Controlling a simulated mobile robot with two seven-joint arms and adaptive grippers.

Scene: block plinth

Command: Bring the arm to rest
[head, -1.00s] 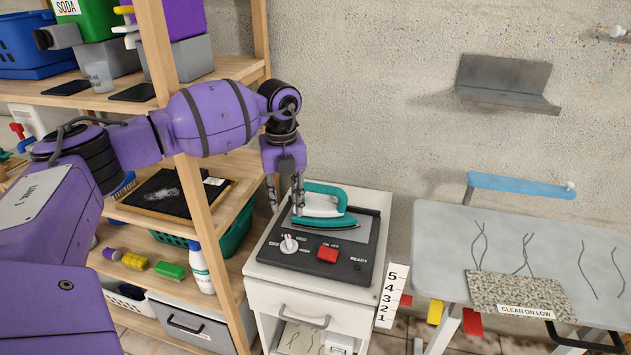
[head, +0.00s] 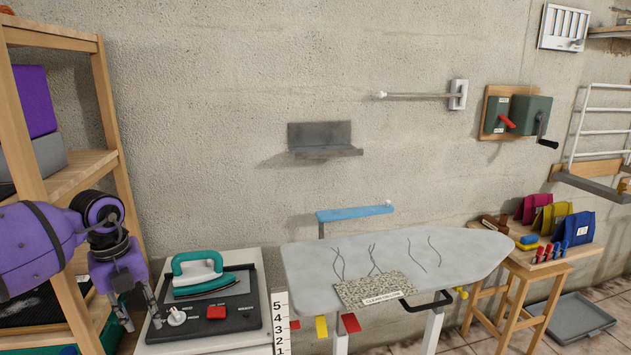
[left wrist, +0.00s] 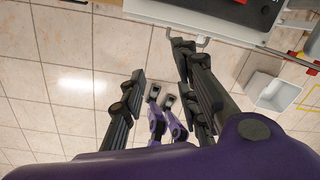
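My left gripper (head: 143,326) hangs pointing down at the lower left of the head view, left of the teal iron (head: 198,275). Its two fingers are apart with nothing held between them. In the left wrist view the open fingers (left wrist: 160,82) hang over tiled floor, with the cabinet edge at the top of the picture. The iron rests flat on the dark control panel (head: 245,312) on top of the white cabinet, apart from the gripper. My right gripper does not show in the head view.
A wooden shelf (head: 112,130) stands close behind and left of my left arm.

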